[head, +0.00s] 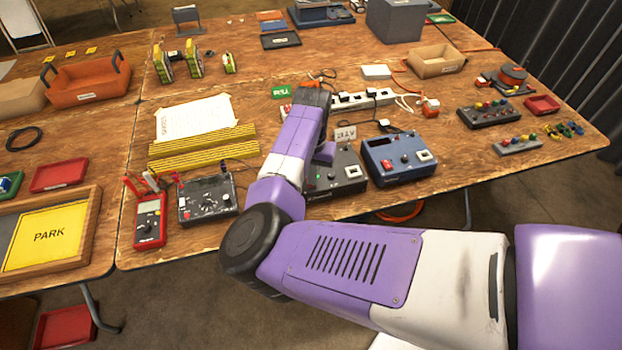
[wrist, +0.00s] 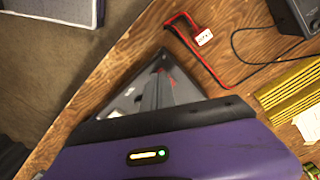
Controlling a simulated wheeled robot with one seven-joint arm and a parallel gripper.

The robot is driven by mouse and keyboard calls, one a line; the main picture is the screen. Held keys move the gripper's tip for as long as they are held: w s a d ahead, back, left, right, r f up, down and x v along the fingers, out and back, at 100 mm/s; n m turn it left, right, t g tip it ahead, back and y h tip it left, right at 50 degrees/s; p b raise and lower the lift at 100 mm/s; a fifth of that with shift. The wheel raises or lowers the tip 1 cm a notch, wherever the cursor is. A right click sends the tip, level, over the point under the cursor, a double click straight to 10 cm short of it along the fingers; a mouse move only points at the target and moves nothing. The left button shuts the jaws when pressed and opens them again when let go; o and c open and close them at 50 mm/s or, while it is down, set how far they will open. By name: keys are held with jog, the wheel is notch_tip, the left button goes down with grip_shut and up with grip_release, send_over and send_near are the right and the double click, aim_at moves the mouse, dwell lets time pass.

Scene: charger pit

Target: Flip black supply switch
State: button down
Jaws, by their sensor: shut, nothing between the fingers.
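The black supply (head: 345,184) stands near the front table edge, left of the blue supply (head: 400,160). A pale square fitting shows on its right side and a small green spot further left. My arm covers its left part, and I cannot make out its switch. In the wrist view a dark box corner, seemingly the black supply (wrist: 122,98), lies under my gripper. My gripper (wrist: 160,88) is shut and empty, its grey fingers pointing down over that box. I cannot tell whether they touch it. In the head view my own arm hides the fingers.
A meter box (head: 207,198) and red multimeter (head: 150,220) stand left. Yellow strips (head: 200,150) lie behind them. A white power strip (head: 362,98) with plugs and cables lies behind the supplies. A red-and-black lead (wrist: 190,45) lies near the box corner.

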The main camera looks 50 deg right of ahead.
notch_tip(320, 180, up, 6)
jog(key=p, duration=0.5)
jog(key=shift+r+p, duration=0.15)
jog(key=shift+p, duration=0.15)
dwell(0.3)
